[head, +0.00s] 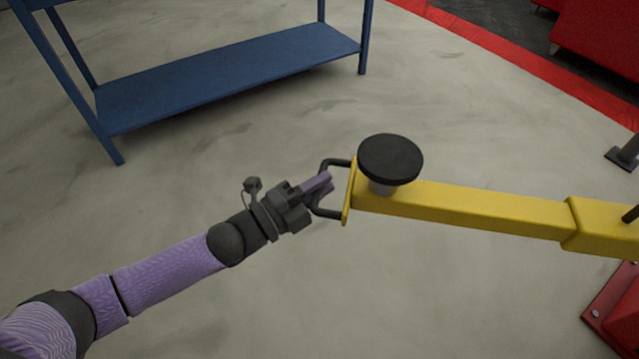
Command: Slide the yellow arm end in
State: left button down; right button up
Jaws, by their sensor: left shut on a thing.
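The yellow arm (470,207) comes in from the right. Its thinner end section runs out of a thicker yellow sleeve (606,228). A round black pad (390,159) sits on top near the tip. A yellow end plate with a black loop handle (325,168) closes the tip. My left gripper (320,188) reaches in from the lower left and is shut on the black handle, with its fingers at the loop's middle. The fingers partly hide the handle's bar. My right gripper is not in view.
A blue metal shelf (230,75) stands on the floor at the upper left. A red base part with a bolt (612,308) is at the lower right. A red floor band (520,65) crosses the upper right. The floor around the tip is clear.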

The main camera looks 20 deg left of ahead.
aim_at(390, 211)
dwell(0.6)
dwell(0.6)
pick_arm(q)
jog(key=shift+d, duration=0.3)
jog(key=d, duration=0.4)
jog(key=w+d, duration=0.1)
jog(key=d, duration=0.3)
jog(key=d+p, duration=0.1)
jog(key=d, duration=0.3)
jog(key=shift+w+d, duration=0.25)
jog(key=shift+w, duration=0.15)
jog(key=shift+f, duration=0.1)
jog(key=c, duration=0.6)
grip_release()
